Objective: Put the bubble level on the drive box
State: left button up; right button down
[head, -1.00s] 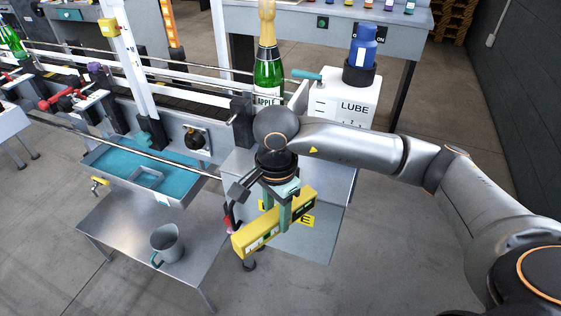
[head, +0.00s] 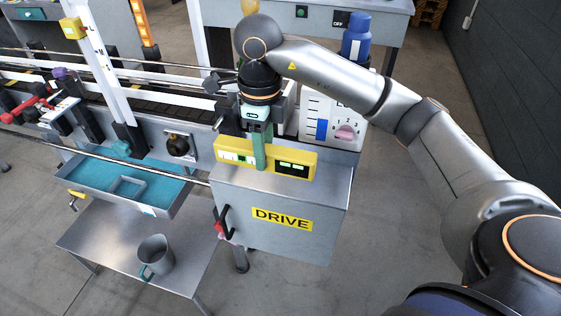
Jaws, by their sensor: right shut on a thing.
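The yellow bubble level (head: 229,151) is in my right gripper (head: 260,160), whose green fingers are shut around its middle. The level lies roughly level across the picture, over the top of the grey drive box (head: 285,245). I cannot tell whether its underside touches the box top. The box has a yellow DRIVE label and a dark handle at its left side. My right arm reaches in from the right and hides part of what is behind the box. My left gripper is out of view.
The conveyor (head: 110,95) and a blue-green tray (head: 100,185) are to the left. A metal jug (head: 158,257) stands on a low steel table (head: 100,240). The box top's right part is clear.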

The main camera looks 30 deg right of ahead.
jog(key=w+d+f, duration=0.1)
jog(key=d+f, duration=0.1)
jog(key=w+d+f, duration=0.1)
jog(key=d+f, duration=0.1)
jog(key=w+d+f, duration=0.2)
jog(key=shift+f, duration=0.2)
jog(key=shift+w+d+f+p, duration=0.1)
jog(key=shift+d+f+p, duration=0.1)
jog(key=shift+f, duration=0.8)
jog(key=shift+w+d+f+p, duration=0.1)
jog(key=shift+d+f, duration=0.05)
jog(key=shift+f, duration=0.8)
jog(key=shift+f, duration=0.1)
jog(key=shift+c, duration=2.2)
grip_release()
